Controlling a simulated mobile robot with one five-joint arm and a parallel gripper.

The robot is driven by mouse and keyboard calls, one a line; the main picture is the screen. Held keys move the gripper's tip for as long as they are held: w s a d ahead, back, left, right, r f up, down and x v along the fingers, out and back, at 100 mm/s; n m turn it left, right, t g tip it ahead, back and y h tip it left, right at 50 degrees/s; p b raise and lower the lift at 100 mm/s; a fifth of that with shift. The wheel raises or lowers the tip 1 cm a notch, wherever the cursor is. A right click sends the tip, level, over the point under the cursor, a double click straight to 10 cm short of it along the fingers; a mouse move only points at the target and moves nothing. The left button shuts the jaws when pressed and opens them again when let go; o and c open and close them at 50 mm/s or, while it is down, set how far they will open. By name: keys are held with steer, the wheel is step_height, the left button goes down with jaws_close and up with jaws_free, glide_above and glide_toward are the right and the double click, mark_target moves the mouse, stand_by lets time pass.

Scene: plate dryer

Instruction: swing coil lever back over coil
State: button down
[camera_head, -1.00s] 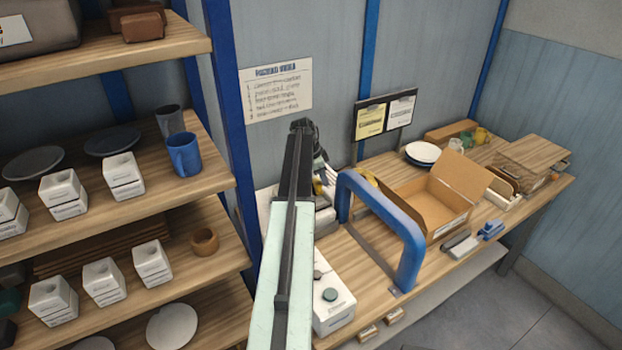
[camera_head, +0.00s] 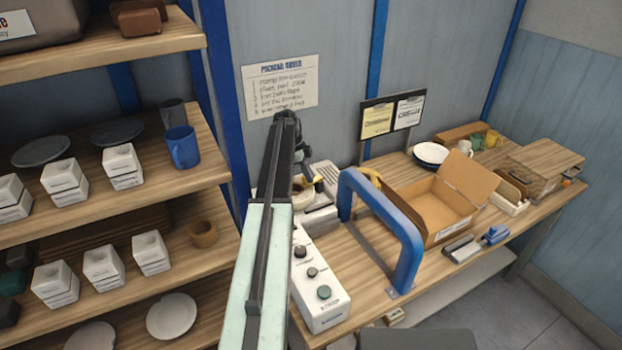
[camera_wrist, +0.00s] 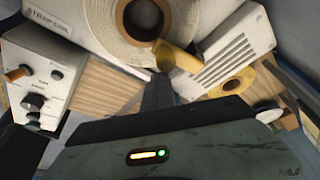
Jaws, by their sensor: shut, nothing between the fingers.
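In the wrist view a large pale coil (camera_wrist: 112,30) with a brown core lies at the top. A short yellow-tan piece (camera_wrist: 178,57), which looks like the coil lever, sticks out at the coil's lower right edge. My gripper (camera_wrist: 157,82) is shut and empty, its dark tip just below the coil and the yellow piece. I cannot tell whether it touches either. In the head view the coil machine (camera_head: 322,218) stands on the bench behind my arm, which hides much of it and the coil.
A control box (camera_wrist: 38,82) with knobs stands left of my gripper. A white vented housing (camera_wrist: 225,45) and a yellow ring (camera_wrist: 232,86) lie to the right. In the head view a blue frame (camera_head: 405,240) and an open carton (camera_head: 440,205) stand right. Shelves (camera_head: 130,215) fill the left.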

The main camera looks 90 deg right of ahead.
steer(key=shift+w+d, duration=0.4)
steer(key=shift+d, duration=0.05)
steer(key=shift+w+d, duration=0.15)
stand_by(0.4)
steer(key=shift+a, duration=0.35)
steer(key=s+a, duration=0.1)
steer(key=s+a+r+p, duration=0.1)
steer(key=shift+s+a+r+p, duration=0.15)
steer(key=shift+a+r+p, duration=0.15)
steer(key=shift+a, duration=0.05)
step_height(320, 180, up, 8)
steer(key=w+d+p, duration=0.1)
steer(key=d+p, duration=0.1)
steer(key=p, duration=0.6)
steer(key=shift+w+d, duration=0.3)
steer(key=shift+d, duration=0.1)
